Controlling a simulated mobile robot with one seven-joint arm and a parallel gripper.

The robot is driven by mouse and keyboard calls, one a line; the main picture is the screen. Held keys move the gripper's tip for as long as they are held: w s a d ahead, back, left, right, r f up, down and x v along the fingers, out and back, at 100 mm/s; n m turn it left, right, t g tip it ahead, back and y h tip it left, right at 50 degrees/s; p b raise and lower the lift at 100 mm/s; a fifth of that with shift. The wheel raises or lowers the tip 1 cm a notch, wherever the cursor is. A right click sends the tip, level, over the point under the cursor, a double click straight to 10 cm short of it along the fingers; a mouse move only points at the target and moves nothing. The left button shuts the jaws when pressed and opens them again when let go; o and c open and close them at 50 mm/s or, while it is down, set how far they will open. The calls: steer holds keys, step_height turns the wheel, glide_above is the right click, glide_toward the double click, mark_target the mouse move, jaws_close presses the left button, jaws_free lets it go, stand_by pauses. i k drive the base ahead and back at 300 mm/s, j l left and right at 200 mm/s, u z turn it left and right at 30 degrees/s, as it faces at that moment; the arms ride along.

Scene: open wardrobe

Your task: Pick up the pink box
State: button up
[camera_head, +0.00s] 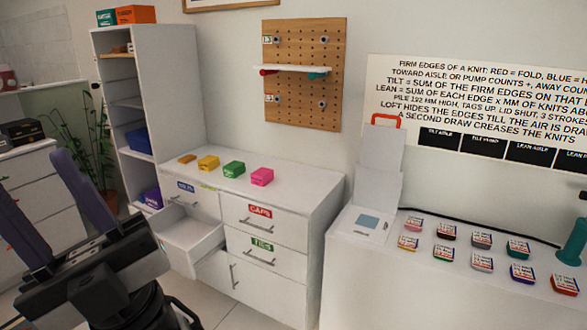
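The pink box (262,176) sits on top of the white drawer cabinet (300,193), at the right end of a row of small boxes. My gripper (62,195) is in the lower left of the view, its two dark fingers pointing up and spread apart with nothing between them. It is well to the left of the pink box and nearer to me, not touching it.
Green (233,169), yellow (208,162) and orange (187,158) boxes stand left of the pink one. An upper-left drawer (190,236) is pulled out. A tall open wardrobe (172,90) stands behind left; a white table (400,290) with several tagged packets is at right.

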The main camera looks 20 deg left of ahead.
mark_target(262, 177)
steer(key=i+u, duration=0.4)
steer(key=i+l+u, duration=0.1)
steer(key=i+u, duration=0.35)
steer(key=i, duration=0.15)
steer(key=i+j+u, duration=0.1)
steer(key=i+u, duration=0.3)
steer(key=i+l+u, duration=0.1)
steer(key=i+u, duration=0.3)
steer(key=i, duration=0.2)
steer(key=i+z, duration=0.25)
steer(key=z, duration=0.15)
steer(key=i+j+z, duration=0.15)
steer(key=z, duration=0.2)
steer(key=i+l+z, duration=0.35)
steer(key=i, duration=0.2)
